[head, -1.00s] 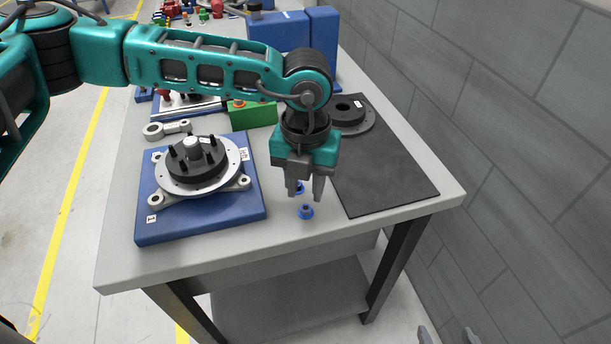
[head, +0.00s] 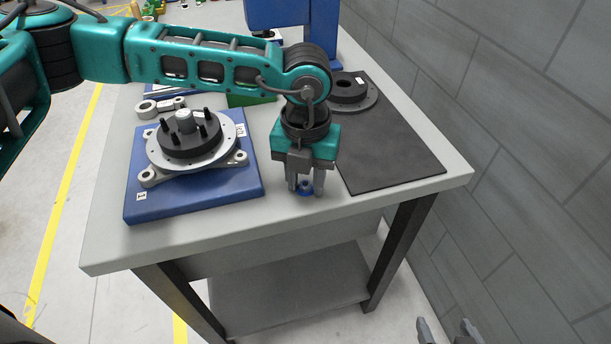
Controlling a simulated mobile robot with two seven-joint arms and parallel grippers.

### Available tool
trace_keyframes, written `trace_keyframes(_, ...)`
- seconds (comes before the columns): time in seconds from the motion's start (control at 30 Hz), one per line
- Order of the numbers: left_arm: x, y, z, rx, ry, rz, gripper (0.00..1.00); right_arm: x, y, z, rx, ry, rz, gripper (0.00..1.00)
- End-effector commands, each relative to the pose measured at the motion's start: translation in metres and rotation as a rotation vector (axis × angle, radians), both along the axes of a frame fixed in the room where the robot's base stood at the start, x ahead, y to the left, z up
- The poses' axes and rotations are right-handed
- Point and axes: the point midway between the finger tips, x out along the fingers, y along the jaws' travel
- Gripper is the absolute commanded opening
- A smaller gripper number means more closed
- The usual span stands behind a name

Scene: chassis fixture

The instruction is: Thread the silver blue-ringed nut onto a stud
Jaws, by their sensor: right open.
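The blue-ringed nut (head: 306,187) stands on the bench near its front edge, low between the fingers of my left gripper (head: 306,184). That gripper points straight down, with its fingers apart on either side of the nut; a gap to each finger is hard to make out. The hub (head: 190,147) is a black disc with several upright dark studs (head: 203,118) around a silver centre, on a round silver flange. It sits left of my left gripper. My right gripper (head: 446,331) shows only its fingertips, open and empty, at the bottom right, off the bench.
The flange rests on a blue plate (head: 240,195). A black mat (head: 400,165) with a dark ring part (head: 352,90) lies to the right. A silver rod-end part (head: 160,107), a green block (head: 245,100) and a blue stand (head: 290,20) are behind. The bench front (head: 210,230) is clear.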

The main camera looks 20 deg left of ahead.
Motion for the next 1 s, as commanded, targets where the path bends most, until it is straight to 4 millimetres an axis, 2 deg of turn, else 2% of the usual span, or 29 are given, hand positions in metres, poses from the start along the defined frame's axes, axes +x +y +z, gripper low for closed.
trace_keyframes(0.07,-0.002,0.001,-0.006,0.003,0.008,0.0,0.26,0.0,0.0,-0.001,0.0,-0.001,0.0,0.76)
trace_keyframes(0.33,-0.003,0.001,-0.008,0.004,0.01,0.0,0.0,0.0,0.0,-0.001,0.0,-0.001,0.0,0.76)
trace_keyframes(0.57,-0.003,0.001,-0.006,0.003,0.01,-0.001,0.0,0.0,0.0,0.0,0.0,-0.002,0.0,0.76)
trace_keyframes(1.0,-0.002,0.001,0.021,0.003,0.006,-0.001,0.0,0.001,0.0,0.015,0.001,-0.003,0.0,0.76)
